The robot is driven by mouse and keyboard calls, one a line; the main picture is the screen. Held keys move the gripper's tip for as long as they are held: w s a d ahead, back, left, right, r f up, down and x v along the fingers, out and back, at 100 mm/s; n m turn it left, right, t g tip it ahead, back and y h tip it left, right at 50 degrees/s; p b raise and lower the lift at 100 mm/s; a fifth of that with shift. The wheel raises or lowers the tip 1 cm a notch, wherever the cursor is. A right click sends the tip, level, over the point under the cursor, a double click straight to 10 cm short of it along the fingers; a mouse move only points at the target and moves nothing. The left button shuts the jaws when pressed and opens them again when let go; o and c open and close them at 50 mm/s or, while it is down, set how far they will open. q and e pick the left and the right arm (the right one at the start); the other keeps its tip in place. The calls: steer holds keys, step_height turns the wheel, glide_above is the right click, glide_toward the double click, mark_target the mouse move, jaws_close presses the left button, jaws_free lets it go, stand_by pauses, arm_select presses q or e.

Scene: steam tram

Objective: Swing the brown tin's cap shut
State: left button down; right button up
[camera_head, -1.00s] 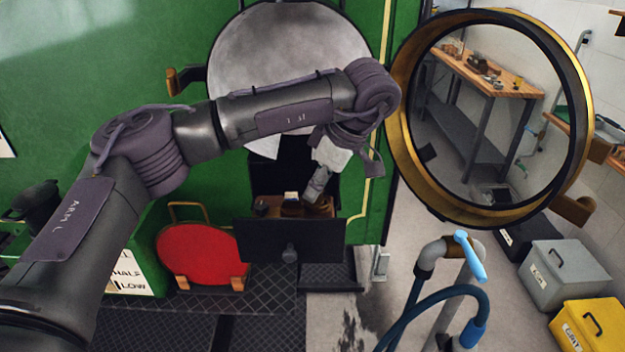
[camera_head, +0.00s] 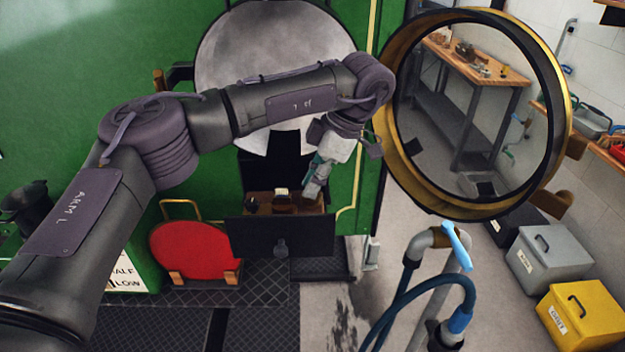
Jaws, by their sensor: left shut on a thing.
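My left gripper (camera_head: 311,192) reaches down over an open dark compartment in the green wall. It is shut at the right end of the wooden-looking space behind the dark front panel (camera_head: 305,236). What lies between its fingers is too small and dark to make out. Just left of it sits a small dark brown object (camera_head: 284,206), perhaps the brown tin, with a pale piece (camera_head: 281,191) at its top. I cannot tell whether that piece is the cap or how far it stands open. My right gripper is not in view.
A large brass-rimmed round ring (camera_head: 391,150) stands to the right of the arm. A red disc (camera_head: 190,252) leans at lower left. A blue hose (camera_head: 392,318) rises at lower right, near grey (camera_head: 548,266) and yellow (camera_head: 590,325) boxes.

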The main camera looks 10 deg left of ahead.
arm_select(q)
steer(key=c, duration=1)
jaws_free()
steer(key=shift+c, duration=0.2)
step_height(320, 180, up, 10)
steer(key=shift+f, duration=0.1)
